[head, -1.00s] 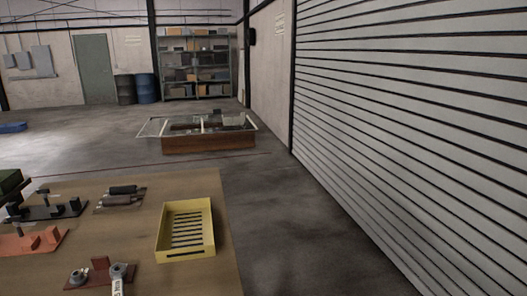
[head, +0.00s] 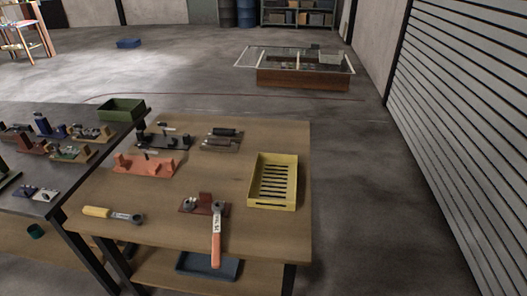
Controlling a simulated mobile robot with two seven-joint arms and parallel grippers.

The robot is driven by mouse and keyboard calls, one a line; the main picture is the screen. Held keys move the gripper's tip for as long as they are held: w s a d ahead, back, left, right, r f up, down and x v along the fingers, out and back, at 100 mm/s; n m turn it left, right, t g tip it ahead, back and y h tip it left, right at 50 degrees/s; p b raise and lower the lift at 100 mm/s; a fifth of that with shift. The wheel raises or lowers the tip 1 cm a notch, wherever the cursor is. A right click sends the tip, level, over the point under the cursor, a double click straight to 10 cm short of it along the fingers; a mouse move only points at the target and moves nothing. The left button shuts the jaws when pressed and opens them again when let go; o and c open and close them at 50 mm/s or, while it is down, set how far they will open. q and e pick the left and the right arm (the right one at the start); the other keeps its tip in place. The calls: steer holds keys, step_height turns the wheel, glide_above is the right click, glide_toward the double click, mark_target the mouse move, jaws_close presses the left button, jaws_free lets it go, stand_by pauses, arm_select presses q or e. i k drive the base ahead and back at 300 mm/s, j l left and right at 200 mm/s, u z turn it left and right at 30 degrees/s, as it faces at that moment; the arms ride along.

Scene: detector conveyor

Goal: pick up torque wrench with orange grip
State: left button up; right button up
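The torque wrench with the orange grip (head: 216,247) is at the front of the wooden table in the head view. Its grey head is beside a small dark red fixture (head: 204,198), and its pale marked shaft runs toward the front. The orange grip points toward me and reaches the table's front edge in the picture. A second wrench with a yellow grip (head: 97,212) lies farther left on the same table. Neither of my grippers is in view.
On the wooden table (head: 250,228) are a yellow slotted tray (head: 272,202), an orange fixture (head: 146,165) and a black fixture (head: 165,140). A dark table (head: 30,202) with several fixtures and a green bin (head: 121,109) adjoins at left. A blue-grey tray (head: 208,266) is below. Floor at right is clear.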

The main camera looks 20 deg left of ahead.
mark_target(216, 251)
steer(key=u, duration=1)
